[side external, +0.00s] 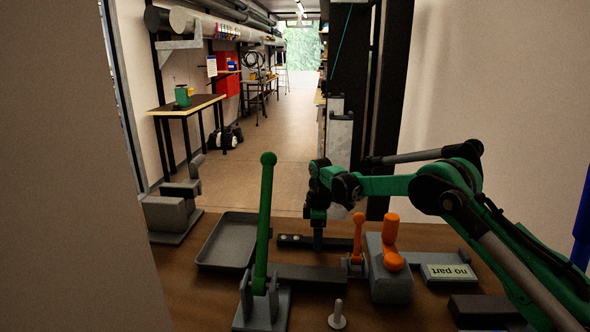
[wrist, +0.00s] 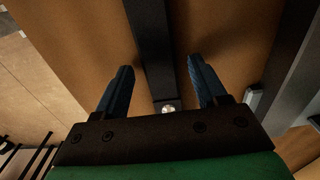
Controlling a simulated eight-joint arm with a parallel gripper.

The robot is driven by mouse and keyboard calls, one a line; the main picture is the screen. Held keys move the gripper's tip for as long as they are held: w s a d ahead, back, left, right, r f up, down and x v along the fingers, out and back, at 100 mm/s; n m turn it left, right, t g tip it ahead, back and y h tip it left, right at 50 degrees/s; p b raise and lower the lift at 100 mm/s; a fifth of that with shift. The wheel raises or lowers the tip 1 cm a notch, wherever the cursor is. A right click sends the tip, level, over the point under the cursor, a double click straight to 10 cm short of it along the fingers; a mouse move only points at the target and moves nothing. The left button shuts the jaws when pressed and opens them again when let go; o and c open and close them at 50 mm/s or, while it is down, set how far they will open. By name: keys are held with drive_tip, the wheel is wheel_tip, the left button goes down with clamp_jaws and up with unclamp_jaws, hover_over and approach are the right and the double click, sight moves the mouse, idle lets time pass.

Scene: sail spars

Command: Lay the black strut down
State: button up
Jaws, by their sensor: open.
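The black strut (side external: 292,240) is a dark flat bar that appears to lie on the wooden table behind the grey block. It has pale round spots near its left end. In the wrist view the strut (wrist: 152,45) runs between my two blue fingers, with a shiny round spot at its near end. My gripper (side external: 318,245) points down over the strut in the side view. In the wrist view my gripper (wrist: 160,68) is open, with a visible gap on each side of the strut. Whether the fingertips touch the table is hard to tell.
A shallow grey tray (side external: 228,242) lies left of the strut. A green upright lever (side external: 264,215) stands in front. A pale peg (side external: 337,315) stands at the front.

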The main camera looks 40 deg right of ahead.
idle(0.3)
drive_tip(key=shift+r, duration=3.5)
